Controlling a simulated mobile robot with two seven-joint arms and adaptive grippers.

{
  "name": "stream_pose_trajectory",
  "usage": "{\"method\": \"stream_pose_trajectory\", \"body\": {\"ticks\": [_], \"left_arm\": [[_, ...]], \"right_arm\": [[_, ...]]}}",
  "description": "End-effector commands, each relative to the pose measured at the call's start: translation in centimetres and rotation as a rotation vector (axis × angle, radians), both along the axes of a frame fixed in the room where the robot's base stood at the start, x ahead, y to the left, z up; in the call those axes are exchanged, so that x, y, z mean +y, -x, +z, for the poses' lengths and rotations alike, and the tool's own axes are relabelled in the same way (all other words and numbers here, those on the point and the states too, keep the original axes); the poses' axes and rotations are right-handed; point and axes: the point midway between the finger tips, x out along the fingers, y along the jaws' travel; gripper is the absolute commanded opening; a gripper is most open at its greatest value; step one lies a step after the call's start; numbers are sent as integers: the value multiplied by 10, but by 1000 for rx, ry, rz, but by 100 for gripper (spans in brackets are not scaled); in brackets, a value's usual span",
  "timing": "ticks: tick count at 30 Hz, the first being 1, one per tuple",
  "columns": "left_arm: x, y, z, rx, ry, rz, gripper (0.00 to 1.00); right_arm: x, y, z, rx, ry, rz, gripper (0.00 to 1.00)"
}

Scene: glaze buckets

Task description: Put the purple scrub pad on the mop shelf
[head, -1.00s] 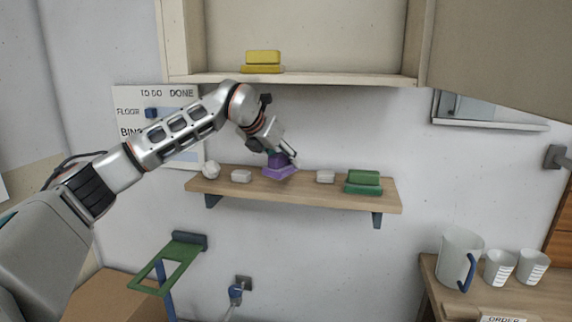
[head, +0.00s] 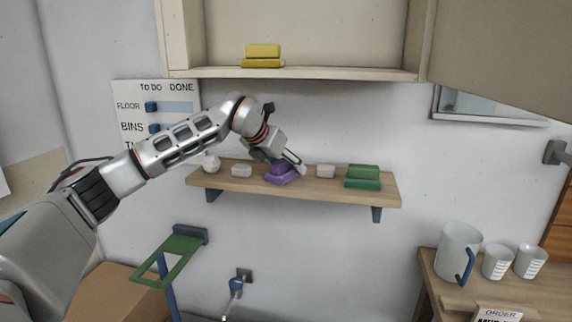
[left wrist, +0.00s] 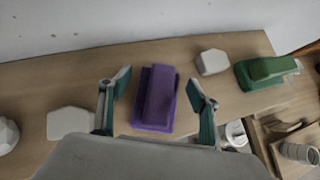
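The purple scrub pad (head: 280,178), a block on a wider base, rests on the wooden wall shelf (head: 310,187) between two white blocks. It also shows in the left wrist view (left wrist: 156,98). My left gripper (head: 300,168) is at the pad, above the shelf. In the left wrist view its two fingers (left wrist: 158,92) are spread, one on each side of the pad, with a gap at each side. My right gripper is not in view.
On the shelf are a white lump (head: 211,163), white blocks (head: 241,171) (head: 326,171) and a green pad (head: 363,177). A yellow pad (head: 263,55) sits in the cabinet above. A jug (head: 458,253) and cups stand at lower right.

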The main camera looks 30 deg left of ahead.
Motion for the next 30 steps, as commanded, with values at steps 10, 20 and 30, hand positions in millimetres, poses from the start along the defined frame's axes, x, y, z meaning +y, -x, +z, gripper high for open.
{"method": "stream_pose_trajectory", "body": {"ticks": [10, 20, 30], "left_arm": [[0, 0, 5, 0, 0, 0, 62], [6, 34, 38, -4, -1, 1, 62], [8, 53, 57, 0, 0, 0, 62]], "right_arm": [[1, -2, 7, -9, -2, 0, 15], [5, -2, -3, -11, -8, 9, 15], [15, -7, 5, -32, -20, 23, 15]]}}
